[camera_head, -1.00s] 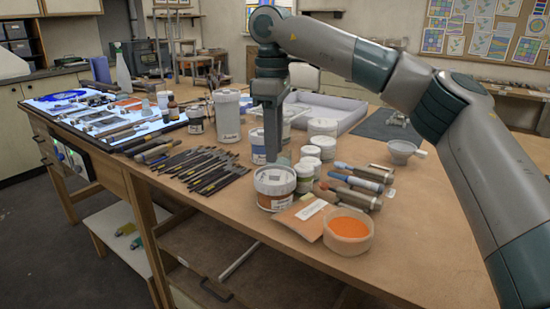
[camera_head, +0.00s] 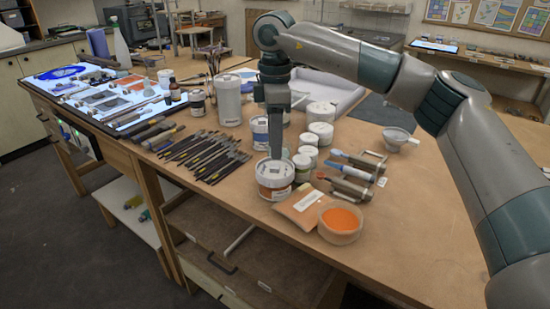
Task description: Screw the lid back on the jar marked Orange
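A white jar with an orange label (camera_head: 273,188) stands upright near the table's front edge; its lettering is too small to read. A pale round top with a small dark mark, seemingly the lid (camera_head: 264,168), sits at its mouth. I cannot tell whether it is seated. My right gripper (camera_head: 276,157) points straight down over this top, its fingers seen edge-on, at or just above it. Contact and the gap between the fingers cannot be made out. My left gripper is out of view.
An orange-filled bowl (camera_head: 340,221) and an orange packet (camera_head: 300,207) lie close right of the jar. White jars (camera_head: 304,167) stand behind it, tubes (camera_head: 345,188) to the right, and dark tools (camera_head: 205,155) to the left. The table's right front is clear.

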